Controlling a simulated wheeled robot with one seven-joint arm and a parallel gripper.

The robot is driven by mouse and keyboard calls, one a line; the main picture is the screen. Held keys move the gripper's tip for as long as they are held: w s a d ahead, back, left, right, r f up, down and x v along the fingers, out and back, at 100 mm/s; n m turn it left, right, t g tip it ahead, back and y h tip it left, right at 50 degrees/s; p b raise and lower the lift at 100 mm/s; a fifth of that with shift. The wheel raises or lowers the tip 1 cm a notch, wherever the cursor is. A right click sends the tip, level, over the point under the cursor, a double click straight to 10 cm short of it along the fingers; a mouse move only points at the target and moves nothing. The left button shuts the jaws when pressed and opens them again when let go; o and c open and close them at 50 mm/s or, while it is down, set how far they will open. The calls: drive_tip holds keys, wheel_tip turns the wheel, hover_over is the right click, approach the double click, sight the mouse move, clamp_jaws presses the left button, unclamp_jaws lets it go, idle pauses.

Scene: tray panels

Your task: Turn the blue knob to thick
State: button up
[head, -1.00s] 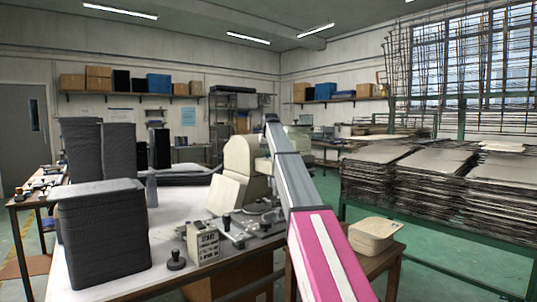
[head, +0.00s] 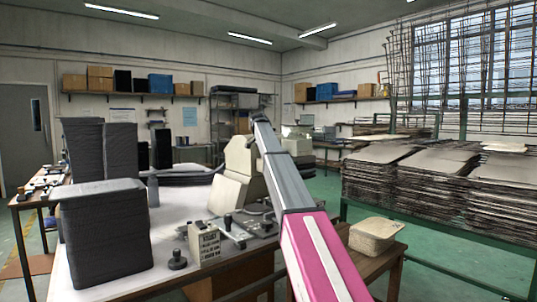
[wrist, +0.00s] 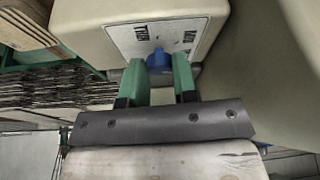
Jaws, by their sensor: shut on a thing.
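The blue knob (wrist: 158,58) is on a white label plate (wrist: 148,38) on the cream machine (wrist: 105,22). The plate has dark lettering on both sides of the knob, tilted and hard to read. My gripper (wrist: 158,68) has its two green fingers around the knob, shut on it. The fingers hide part of the knob, and which mark it points at is unclear. In the head view the machine (head: 238,158) stands on the white-topped table, and my arm reaches up to its right side. The knob and my fingertips are hidden there.
A tall dark stack (head: 100,240) and a small cream box with lettering (head: 204,244) stand on the table (head: 165,205). A pale block (head: 375,236) sits on a low wooden stand to the right. Stacked sheets (head: 395,185) fill a rack at the right.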

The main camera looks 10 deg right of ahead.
drive_tip(key=shift+m+g, duration=0.5)
drive_tip(key=shift+m, duration=0.8)
drive_tip(key=shift+a+m+h, duration=0.1)
drive_tip(key=shift+m+h, duration=0.2)
drive_tip(key=o, duration=0.9)
drive_tip(key=shift+r, duration=0.15)
drive_tip(key=v, duration=1)
drive_tip(key=shift+a+r, duration=0.1)
drive_tip(key=shift+r, duration=0.15)
